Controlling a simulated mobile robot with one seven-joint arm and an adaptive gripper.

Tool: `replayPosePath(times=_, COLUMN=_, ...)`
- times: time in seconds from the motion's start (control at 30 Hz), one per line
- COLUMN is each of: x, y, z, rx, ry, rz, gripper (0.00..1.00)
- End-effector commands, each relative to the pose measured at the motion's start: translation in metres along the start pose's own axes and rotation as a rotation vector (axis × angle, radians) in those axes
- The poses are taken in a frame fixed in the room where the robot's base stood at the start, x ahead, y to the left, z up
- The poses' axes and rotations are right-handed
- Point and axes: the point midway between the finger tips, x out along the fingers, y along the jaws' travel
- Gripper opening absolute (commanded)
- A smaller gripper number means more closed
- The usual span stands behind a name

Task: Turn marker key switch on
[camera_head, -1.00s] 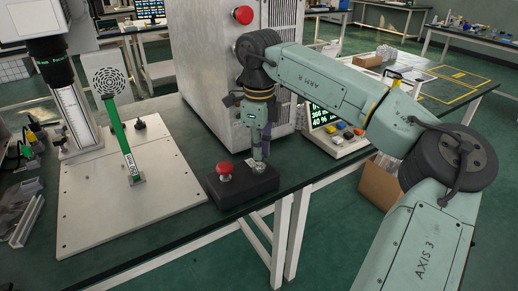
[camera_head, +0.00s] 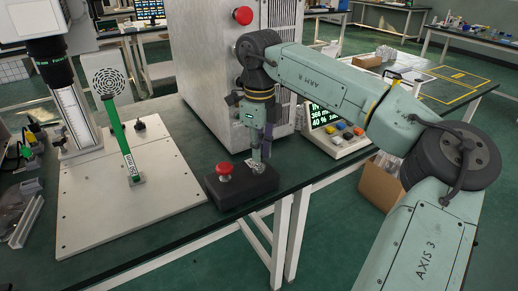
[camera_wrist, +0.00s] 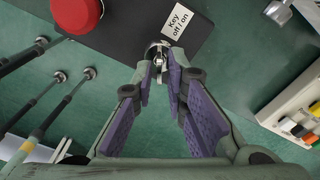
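A black control box (camera_head: 235,192) with a round red button (camera_head: 225,169) sits at the table's front edge in the head view. In the wrist view, a white label reading "Key off / on" (camera_wrist: 180,20) lies on the box (camera_wrist: 128,22), next to the silver key switch (camera_wrist: 157,47). My gripper (camera_head: 257,160) points down over the right end of the box. In the wrist view, the purple-padded fingertips of my gripper (camera_wrist: 160,68) stand on both sides of the key, close to it. I cannot tell whether both pads touch the key. The fingers partly hide it.
A large metal cabinet (camera_head: 205,75) stands close behind my gripper. A console with coloured buttons (camera_head: 340,138) is to the right. A pale base plate (camera_head: 110,205) with a green upright post (camera_head: 123,140) lies to the left.

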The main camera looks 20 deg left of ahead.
Motion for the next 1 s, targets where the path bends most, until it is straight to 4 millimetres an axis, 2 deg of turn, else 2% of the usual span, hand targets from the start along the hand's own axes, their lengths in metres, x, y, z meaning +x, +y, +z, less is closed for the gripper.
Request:
replayPosePath(times=0.13, x=0.0, y=0.0, z=0.001, rx=-0.001, ry=-0.001, rz=0.0, gripper=0.25)
replayPosePath(times=0.43, x=-0.001, y=0.0, z=0.001, rx=-0.002, ry=-0.002, rz=0.0, gripper=0.25)
replayPosePath(times=0.53, x=-0.009, y=0.0, z=0.001, rx=-0.001, ry=-0.002, rz=-0.001, gripper=0.25)
replayPosePath(times=0.67, x=-0.03, y=0.0, z=0.002, rx=-0.002, ry=-0.004, rz=-0.003, gripper=0.25)
replayPosePath(times=1.0, x=-0.099, y=0.001, z=0.001, rx=-0.001, ry=-0.003, rz=-0.002, gripper=0.25)
